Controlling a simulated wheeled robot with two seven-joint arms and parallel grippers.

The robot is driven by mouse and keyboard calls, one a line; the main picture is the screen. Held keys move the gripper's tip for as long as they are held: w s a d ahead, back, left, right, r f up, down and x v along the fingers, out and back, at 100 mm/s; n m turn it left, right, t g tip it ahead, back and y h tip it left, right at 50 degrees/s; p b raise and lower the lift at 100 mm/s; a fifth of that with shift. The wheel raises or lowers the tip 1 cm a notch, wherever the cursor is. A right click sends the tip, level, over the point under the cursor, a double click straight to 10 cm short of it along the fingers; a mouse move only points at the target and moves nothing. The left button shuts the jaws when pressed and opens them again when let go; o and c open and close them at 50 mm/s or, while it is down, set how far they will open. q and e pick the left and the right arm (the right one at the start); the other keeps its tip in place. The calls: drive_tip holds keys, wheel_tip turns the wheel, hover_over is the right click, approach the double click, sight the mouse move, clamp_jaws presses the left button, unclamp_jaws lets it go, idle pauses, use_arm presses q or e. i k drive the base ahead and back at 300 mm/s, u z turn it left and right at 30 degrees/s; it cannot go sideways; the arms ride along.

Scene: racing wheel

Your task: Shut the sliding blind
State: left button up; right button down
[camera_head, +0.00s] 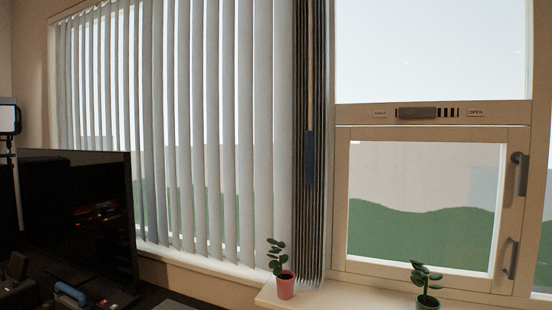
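A blind of pale vertical slats (205,130) hangs across the left window. Its slats are spread over the window, with bright gaps showing between many of them. At its right end is a narrow, tightly gathered dark striped stack (303,225), with a pale wand ending in a blue grip (310,158) hanging in front. On the right window's crossbar a dark slider (417,113) sits between a label reading SHUT (380,113) on the left and one reading OPEN (475,112) on the right. Several dark slots show to its right. Neither gripper is in view.
A pink-potted plant (286,285) stands on the sill (345,296) below the gathered stack; another plant (427,290) stands farther right. A dark monitor (80,215) fills the lower left. The right window's lower pane has two grey handles (519,174).

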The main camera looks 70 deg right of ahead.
sight(316, 143)
drive_tip(key=z, duration=0.35)
drive_tip(key=i, duration=0.75)
drive_tip(key=z, duration=0.6)
